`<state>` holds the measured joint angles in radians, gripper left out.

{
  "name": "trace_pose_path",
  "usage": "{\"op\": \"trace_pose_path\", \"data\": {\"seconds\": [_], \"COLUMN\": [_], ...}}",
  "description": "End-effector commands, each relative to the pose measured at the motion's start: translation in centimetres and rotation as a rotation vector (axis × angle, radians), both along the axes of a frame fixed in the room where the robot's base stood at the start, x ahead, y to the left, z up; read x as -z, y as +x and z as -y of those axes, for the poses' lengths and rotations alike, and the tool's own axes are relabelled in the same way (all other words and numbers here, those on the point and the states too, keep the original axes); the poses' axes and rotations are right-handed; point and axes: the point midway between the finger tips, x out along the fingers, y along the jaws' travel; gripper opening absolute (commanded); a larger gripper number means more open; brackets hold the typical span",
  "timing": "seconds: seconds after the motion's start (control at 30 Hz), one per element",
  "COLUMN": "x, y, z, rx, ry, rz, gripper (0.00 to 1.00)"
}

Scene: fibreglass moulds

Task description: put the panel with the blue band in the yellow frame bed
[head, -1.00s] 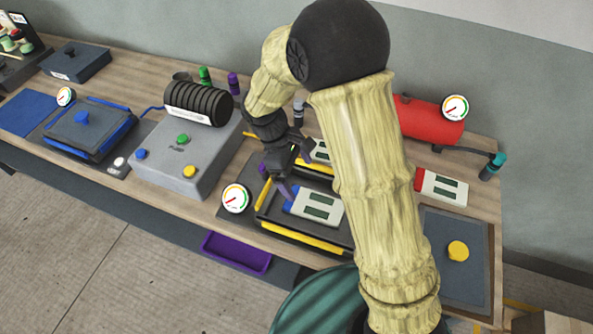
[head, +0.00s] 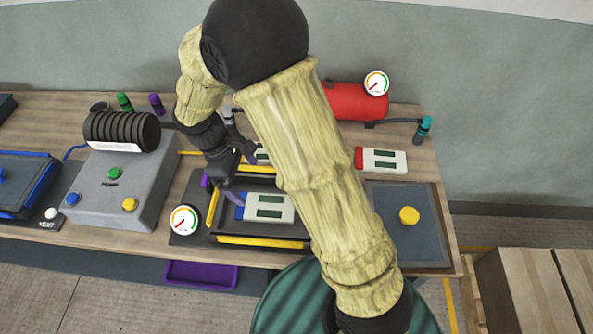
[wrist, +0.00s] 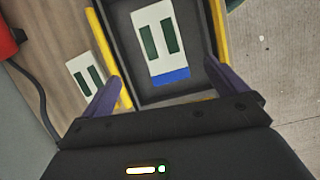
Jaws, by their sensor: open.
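The panel with the blue band (head: 269,208) is a white plate with two dark green windows and a blue end. It lies inside the yellow frame bed (head: 262,241), a dark tray edged with yellow bars. In the wrist view the panel (wrist: 155,42) looks flat within the bed (wrist: 109,58), its blue band towards me. My gripper (head: 219,190) is open at the panel's blue end. Its purple fingers show apart in the wrist view (wrist: 162,87), with nothing between the tips. My arm hides the bed's right part.
A second white panel (wrist: 88,73) lies outside the bed, partly hidden by my arm in the head view. A red-banded panel (head: 382,160) lies at right. A gauge (head: 184,220), a pump box (head: 120,190) and a red tank (head: 352,101) stand around.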

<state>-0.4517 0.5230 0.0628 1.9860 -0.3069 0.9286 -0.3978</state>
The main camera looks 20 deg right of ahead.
Motion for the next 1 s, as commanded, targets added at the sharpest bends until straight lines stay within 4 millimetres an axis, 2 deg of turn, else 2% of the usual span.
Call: {"op": "trace_pose_path", "data": {"seconds": [0.17, 0.3, 0.5, 0.63, 1.0], "x": [-2.2, -3.7, -5.1, -5.4, -5.3], "y": [-1.5, -3.6, -6.6, -7.5, -7.4], "z": [5.1, 9.2, 13.6, 14.7, 14.7], "rx": [0.309, 0.618, 0.994, 1.092, 1.096], "ry": [0.112, 0.212, 0.315, 0.34, 0.342], "rz": [0.131, 0.27, 0.45, 0.5, 0.502], "gripper": [0.98, 0.98, 0.98, 0.98, 0.98]}}
